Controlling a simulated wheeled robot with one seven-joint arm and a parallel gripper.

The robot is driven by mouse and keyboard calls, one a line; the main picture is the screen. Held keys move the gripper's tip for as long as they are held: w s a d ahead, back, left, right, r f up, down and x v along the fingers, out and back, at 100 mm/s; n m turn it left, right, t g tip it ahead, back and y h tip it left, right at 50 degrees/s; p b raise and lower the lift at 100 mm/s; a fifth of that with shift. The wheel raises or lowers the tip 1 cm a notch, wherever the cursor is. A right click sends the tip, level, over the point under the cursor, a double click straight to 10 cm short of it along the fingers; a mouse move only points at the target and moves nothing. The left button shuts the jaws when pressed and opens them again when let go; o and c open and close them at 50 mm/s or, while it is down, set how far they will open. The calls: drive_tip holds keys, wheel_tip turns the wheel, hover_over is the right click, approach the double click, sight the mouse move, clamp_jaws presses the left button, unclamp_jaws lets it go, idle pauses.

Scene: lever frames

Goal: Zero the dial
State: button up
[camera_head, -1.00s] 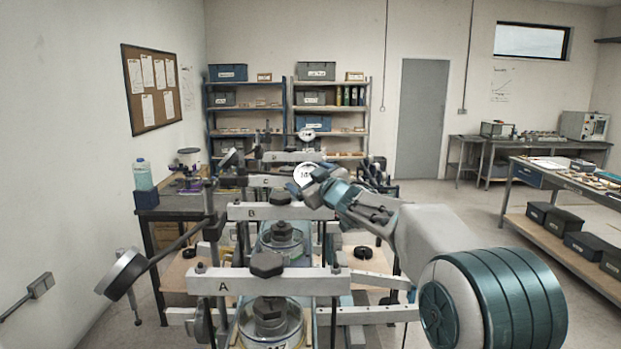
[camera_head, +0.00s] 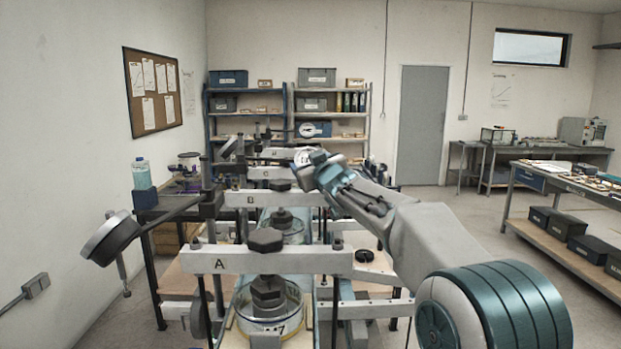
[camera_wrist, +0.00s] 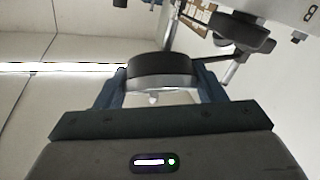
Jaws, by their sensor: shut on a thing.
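My gripper (camera_wrist: 160,82) is shut on the sides of a round dial gauge (camera_wrist: 158,67), which shows in the wrist view as a black body with a silver rim. In the head view my gripper (camera_head: 312,165) is beside a dial's white face (camera_head: 303,156), behind lever frame B (camera_head: 250,199). The pointer and markings are too small to read, and my fingers hide part of the dial. A bar marked A (camera_head: 230,262) stands nearest, with a dark dial (camera_head: 110,238) on a rod at its left, seen from the side.
Bars C (camera_head: 262,173) and D stand farther back in the same row. Another white-faced dial (camera_head: 308,129) is behind them. A second dark dial (camera_wrist: 242,32) on a rod is close to my gripper in the wrist view. The floor at right is open before a workbench (camera_head: 545,215).

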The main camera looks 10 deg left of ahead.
drive_tip(key=shift+m+t+h+b, duration=0.3)
drive_tip(key=shift+m+h+b, duration=0.2)
drive_tip(key=shift+b, duration=0.5)
drive_tip(key=o, duration=1)
drive_tip(key=shift+s, duration=0.1)
drive_tip(key=b+v, duration=0.3)
drive_tip(key=v, duration=1)
drive_tip(key=shift+s+d+b, duration=0.25)
drive_tip(key=shift+b, duration=0.1)
